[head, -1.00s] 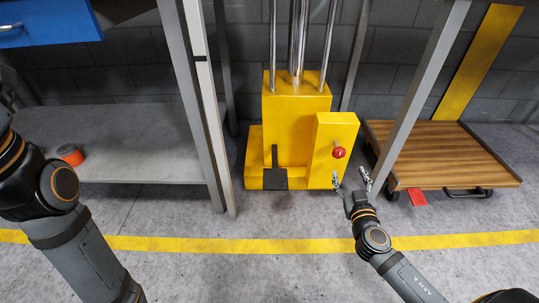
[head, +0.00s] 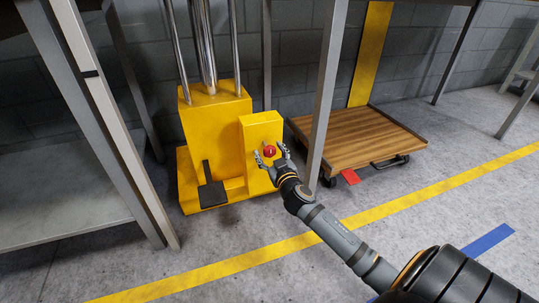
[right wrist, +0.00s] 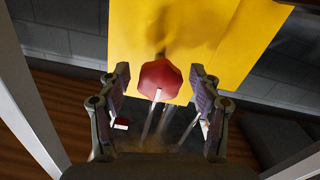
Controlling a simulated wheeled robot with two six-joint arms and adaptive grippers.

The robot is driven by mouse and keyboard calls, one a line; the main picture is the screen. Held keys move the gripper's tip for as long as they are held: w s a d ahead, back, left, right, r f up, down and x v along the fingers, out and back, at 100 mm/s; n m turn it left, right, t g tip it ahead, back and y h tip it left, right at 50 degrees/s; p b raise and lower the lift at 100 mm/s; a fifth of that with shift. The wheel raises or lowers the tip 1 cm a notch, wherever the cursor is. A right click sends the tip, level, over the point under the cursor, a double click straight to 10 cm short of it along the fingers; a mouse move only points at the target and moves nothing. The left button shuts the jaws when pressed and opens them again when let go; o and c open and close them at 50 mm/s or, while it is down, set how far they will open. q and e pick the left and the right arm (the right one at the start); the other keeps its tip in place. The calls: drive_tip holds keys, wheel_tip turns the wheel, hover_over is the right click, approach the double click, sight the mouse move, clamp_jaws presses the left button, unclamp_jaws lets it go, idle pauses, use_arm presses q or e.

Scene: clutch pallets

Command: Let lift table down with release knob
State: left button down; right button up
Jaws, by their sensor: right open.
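The red release knob (head: 269,151) sits on the front of the yellow box of the lift table (head: 212,140). In the right wrist view the knob (right wrist: 161,79) lies between the two open fingers, with a gap on each side. My right gripper (head: 270,158) is open around the knob, and its fingers show apart in the right wrist view (right wrist: 161,95). A black foot pedal (head: 211,190) is on the lift's base, left of the knob. Chrome columns (head: 205,45) rise from the lift; its top is out of view. My left gripper is not in view.
A grey table leg (head: 325,95) stands close to the right of my right gripper. A wooden platform cart (head: 350,140) with a red pedal (head: 350,177) is right of it. A grey shelf (head: 65,210) is at the left. The floor in front is clear.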

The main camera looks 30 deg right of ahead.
drive_tip(key=shift+w, duration=0.15)
drive_tip(key=c, duration=1.2)
drive_tip(key=shift+o, duration=0.2)
